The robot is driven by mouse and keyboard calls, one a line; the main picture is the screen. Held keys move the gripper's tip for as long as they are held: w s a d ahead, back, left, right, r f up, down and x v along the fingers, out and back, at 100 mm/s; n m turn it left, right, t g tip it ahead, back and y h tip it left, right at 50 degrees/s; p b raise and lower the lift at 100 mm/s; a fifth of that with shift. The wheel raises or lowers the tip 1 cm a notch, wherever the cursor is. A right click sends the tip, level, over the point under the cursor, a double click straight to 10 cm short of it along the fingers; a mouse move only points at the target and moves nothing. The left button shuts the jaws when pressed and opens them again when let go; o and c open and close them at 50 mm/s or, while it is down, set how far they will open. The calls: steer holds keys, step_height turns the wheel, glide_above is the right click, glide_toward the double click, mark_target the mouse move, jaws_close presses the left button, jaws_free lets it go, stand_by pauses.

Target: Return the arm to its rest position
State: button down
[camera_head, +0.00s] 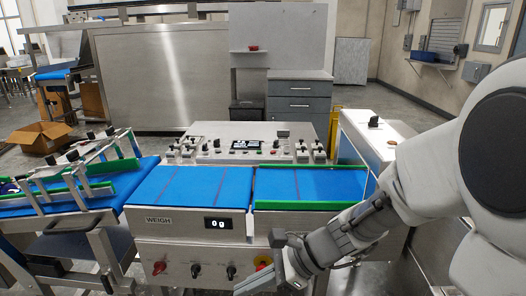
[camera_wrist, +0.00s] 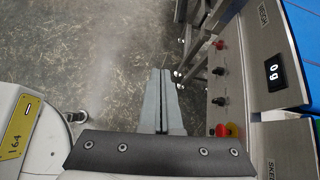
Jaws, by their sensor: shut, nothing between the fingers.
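My gripper (camera_head: 262,282) is at the bottom of the head view, in front of the weighing machine, with my white arm reaching in from the right. In the wrist view its two grey fingers (camera_wrist: 161,100) lie side by side, shut, with nothing between them. They are over the floor, beside the machine's front panel. No clamshell tray can be clearly made out in either view.
The weigh unit (camera_head: 192,221) shows "0 g"; its blue belt is bare. Knobs and a red button (camera_wrist: 220,44) stick out from its front panel close to my gripper. A second blue belt (camera_head: 305,184) lies to the right. Open floor (camera_wrist: 85,60) shows below.

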steer(key=s+d+r+n+t+h, duration=0.3)
steer(key=s+d+r+n+h, duration=0.2)
steer(key=d+n, duration=0.3)
steer(key=s+d+r+n+t+h, duration=0.2)
steer(key=s+d+r+n+h, duration=0.25)
steer(key=d+n, duration=0.45)
step_height(320, 180, up, 21)
steer(key=p, duration=2)
steer(key=shift+w+h, duration=0.25)
steer(key=shift+h, duration=0.1)
steer(key=shift+f, duration=0.1)
